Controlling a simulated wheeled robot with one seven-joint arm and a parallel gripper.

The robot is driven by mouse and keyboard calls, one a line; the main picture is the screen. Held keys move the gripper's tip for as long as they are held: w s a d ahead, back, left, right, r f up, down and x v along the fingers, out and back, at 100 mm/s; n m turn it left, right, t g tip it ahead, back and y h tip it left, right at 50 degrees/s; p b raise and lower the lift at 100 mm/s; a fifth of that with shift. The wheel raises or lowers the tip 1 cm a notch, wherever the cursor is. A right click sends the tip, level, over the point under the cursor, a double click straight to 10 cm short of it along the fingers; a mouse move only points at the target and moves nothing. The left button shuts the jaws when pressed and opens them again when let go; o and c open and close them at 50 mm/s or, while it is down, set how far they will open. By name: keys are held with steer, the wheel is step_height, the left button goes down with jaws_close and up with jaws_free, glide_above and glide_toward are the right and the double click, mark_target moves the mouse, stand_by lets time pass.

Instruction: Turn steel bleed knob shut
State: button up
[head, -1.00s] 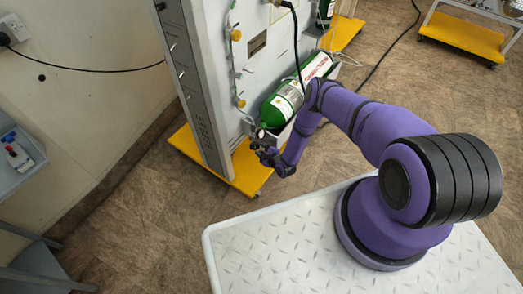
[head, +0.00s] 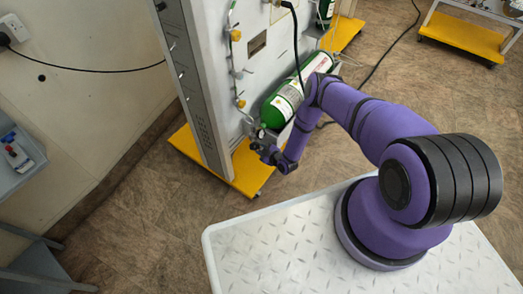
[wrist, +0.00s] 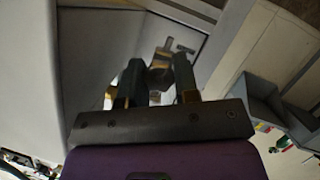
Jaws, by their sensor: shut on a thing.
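The steel bleed knob (wrist: 161,61) shows in the wrist view as a small metal piece between the fingertips, with a short bar beside it. My gripper (wrist: 160,66) is shut on it, one dark finger on each side. In the head view my gripper (head: 262,146) is at the near lower end of the green cylinder (head: 282,103), low on the panel's front. The knob is too small and too covered by my gripper to make out there, and I cannot tell its turn angle.
The grey panel stand (head: 205,90), with hoses and yellow fittings, rises left of the cylinder on a yellow base (head: 240,180). A black hose (head: 297,45) hangs down its front. Brown floor is open in front. A grey-blue bench (head: 15,165) stands at the left wall.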

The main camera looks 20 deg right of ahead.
steer(key=o, duration=0.9)
steer(key=v, duration=1.1)
steer(key=shift+f, duration=0.1)
